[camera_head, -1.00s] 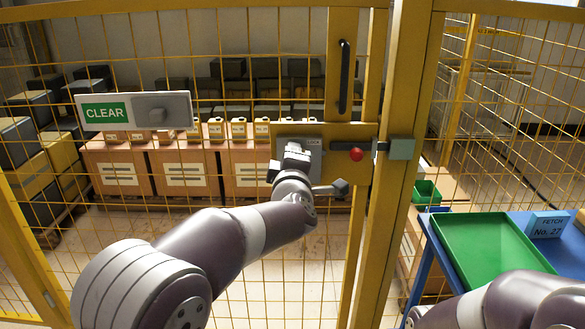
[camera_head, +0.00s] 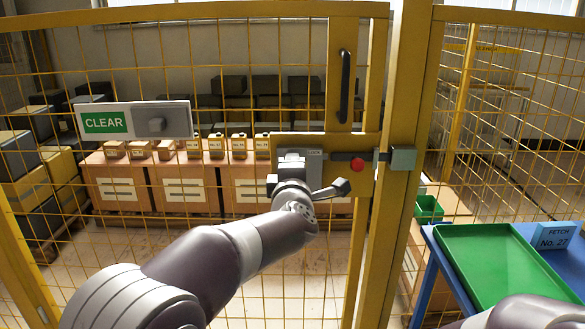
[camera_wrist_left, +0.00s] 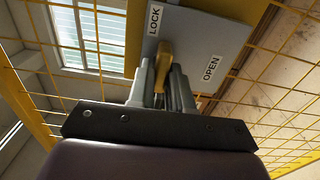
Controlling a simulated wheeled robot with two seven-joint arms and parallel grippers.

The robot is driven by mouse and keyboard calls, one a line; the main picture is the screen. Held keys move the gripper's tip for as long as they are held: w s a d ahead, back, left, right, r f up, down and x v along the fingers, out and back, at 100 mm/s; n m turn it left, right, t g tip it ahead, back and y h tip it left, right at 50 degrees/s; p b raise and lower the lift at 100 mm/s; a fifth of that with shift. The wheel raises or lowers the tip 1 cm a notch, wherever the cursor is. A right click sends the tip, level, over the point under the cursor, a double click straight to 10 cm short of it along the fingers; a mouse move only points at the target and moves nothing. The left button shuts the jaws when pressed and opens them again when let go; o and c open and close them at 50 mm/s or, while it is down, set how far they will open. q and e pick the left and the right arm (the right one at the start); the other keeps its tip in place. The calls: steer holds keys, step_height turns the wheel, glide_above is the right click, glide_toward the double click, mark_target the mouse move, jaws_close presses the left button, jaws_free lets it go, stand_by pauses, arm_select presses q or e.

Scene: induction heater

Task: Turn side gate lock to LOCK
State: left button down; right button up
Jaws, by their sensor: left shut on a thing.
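The side gate lock is a grey plate (camera_head: 298,154) on the yellow gate panel, with a white LOCK label (camera_head: 315,153) at its upper right. My left gripper (camera_head: 286,178) is in front of this plate and hides the lock's handle in the head view. In the left wrist view, my left gripper (camera_wrist_left: 165,85) is shut on the yellow lock handle (camera_wrist_left: 165,60), with a finger on each side. The LOCK label (camera_wrist_left: 155,20) is just above the handle and the OPEN label (camera_wrist_left: 211,68) is to its right. My right gripper is out of view.
A dark bolt with a red knob (camera_head: 357,164) runs from the panel toward a grey block (camera_head: 403,158) on the post. A black gate handle (camera_head: 344,87) is above. A CLEAR sign (camera_head: 104,122) is at left. A green tray (camera_head: 505,265) sits on a blue table at right.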

arm_select(q)
steer(key=c, duration=1.1)
jaws_free()
steer(key=s+p, duration=0.1)
steer(key=s, duration=1.1)
steer(key=shift+s, duration=0.35)
